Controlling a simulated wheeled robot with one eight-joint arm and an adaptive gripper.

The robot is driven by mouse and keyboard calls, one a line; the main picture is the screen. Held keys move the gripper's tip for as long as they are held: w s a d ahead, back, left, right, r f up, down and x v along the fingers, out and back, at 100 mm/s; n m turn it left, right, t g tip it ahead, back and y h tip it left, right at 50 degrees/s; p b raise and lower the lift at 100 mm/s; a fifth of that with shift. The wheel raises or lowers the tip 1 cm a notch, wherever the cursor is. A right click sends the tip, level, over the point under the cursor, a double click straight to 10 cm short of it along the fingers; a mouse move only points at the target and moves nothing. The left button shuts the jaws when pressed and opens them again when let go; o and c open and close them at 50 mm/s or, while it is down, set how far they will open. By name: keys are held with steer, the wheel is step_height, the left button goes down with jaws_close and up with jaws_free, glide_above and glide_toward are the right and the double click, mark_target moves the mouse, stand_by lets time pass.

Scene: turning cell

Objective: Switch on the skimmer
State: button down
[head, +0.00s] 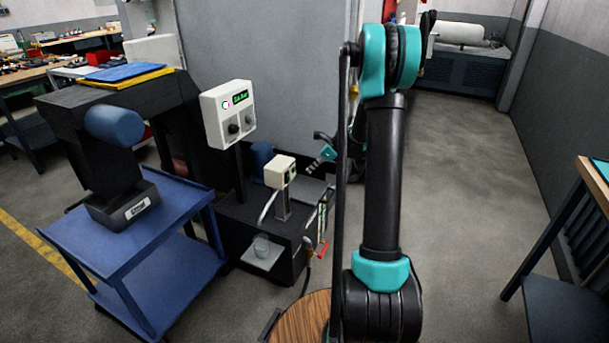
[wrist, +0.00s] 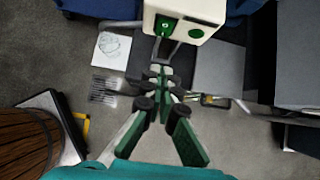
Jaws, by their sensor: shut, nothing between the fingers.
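The skimmer is a small cream box (head: 280,171) on a short post over a black tank (head: 232,225), near the middle of the head view. In the wrist view the cream box (wrist: 188,18) is at the top, with a green rocker-like switch (wrist: 166,26) and a round green button (wrist: 195,32) on its face. My gripper (head: 313,167) is just right of the box in the head view. In the wrist view my gripper (wrist: 160,76) is shut and empty, its tips below the box's switch face. I cannot tell whether they touch anything.
A white control box (head: 228,113) with a green display stands behind left. A clear cup (head: 261,244) sits on a tray before the skimmer. A blue cart (head: 160,225) is at left. A red-handled valve (head: 323,250) is at the tank's right. Floor at right is open.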

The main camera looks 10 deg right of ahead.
mark_target(288, 177)
steer(key=shift+v, duration=1.3)
steer(key=shift+s+d+f, duration=0.15)
steer(key=shift+f, duration=0.55)
steer(key=w+a+r+x, duration=0.1)
steer(key=x, duration=1.2)
steer(key=shift+a+r, duration=0.35)
steer(key=shift+r, duration=0.05)
steer(key=shift+w, duration=0.15)
